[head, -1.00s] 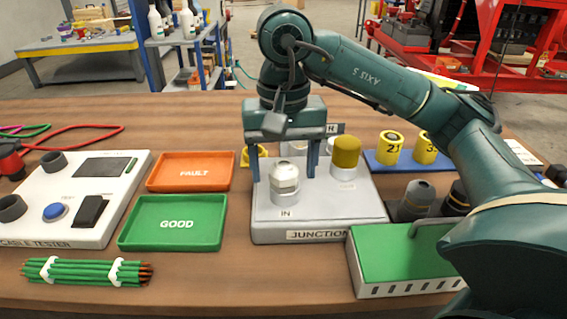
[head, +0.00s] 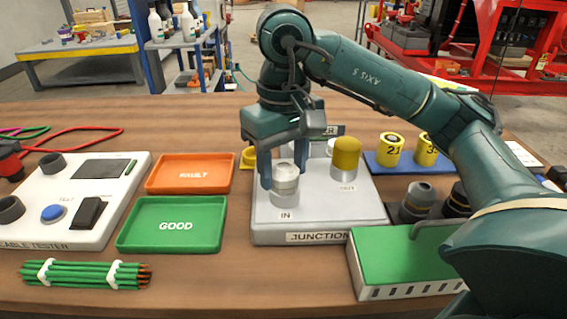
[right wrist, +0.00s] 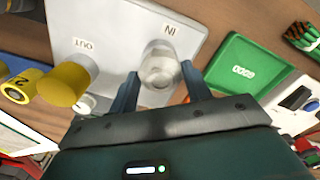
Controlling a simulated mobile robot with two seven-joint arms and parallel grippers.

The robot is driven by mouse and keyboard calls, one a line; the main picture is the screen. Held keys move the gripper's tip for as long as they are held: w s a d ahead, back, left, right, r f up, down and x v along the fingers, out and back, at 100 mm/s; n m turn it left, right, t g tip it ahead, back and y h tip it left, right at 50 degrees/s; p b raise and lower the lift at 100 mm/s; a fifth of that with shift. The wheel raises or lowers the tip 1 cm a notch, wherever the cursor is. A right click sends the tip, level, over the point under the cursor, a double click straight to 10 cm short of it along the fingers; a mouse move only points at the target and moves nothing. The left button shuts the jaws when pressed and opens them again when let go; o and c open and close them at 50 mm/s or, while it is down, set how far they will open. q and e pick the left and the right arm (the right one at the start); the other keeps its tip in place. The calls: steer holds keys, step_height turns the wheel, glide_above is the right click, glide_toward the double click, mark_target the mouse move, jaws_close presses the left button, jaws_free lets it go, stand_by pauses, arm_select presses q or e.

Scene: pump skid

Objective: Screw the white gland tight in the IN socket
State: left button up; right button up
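The white gland (head: 286,176) stands upright in the IN socket on the grey junction box (head: 318,212), a pale, rounded cap on a short base. It also shows in the right wrist view (right wrist: 159,66). My right gripper (head: 284,180) points down over it, one finger on each side, and appears shut on it. In the right wrist view the fingers (right wrist: 161,80) lie close against its sides. The exact contact and the thread are hidden. My left gripper is not in view.
A yellow gland (head: 346,153) stands in the OUT socket just right of my fingers. A green-topped box (head: 405,262) lies under my right forearm. Green (head: 122,236) and orange (head: 150,184) trays lie to the left. Dark connectors (head: 418,197) stand right of the junction box.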

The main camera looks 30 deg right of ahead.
steer(key=c, duration=0.6)
steer(key=m, duration=0.9)
steer(key=shift+p, duration=0.3)
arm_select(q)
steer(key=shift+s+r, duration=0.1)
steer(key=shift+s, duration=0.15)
arm_select(e)
steer(key=o, duration=1.1)
steer(key=shift+c, duration=0.2)
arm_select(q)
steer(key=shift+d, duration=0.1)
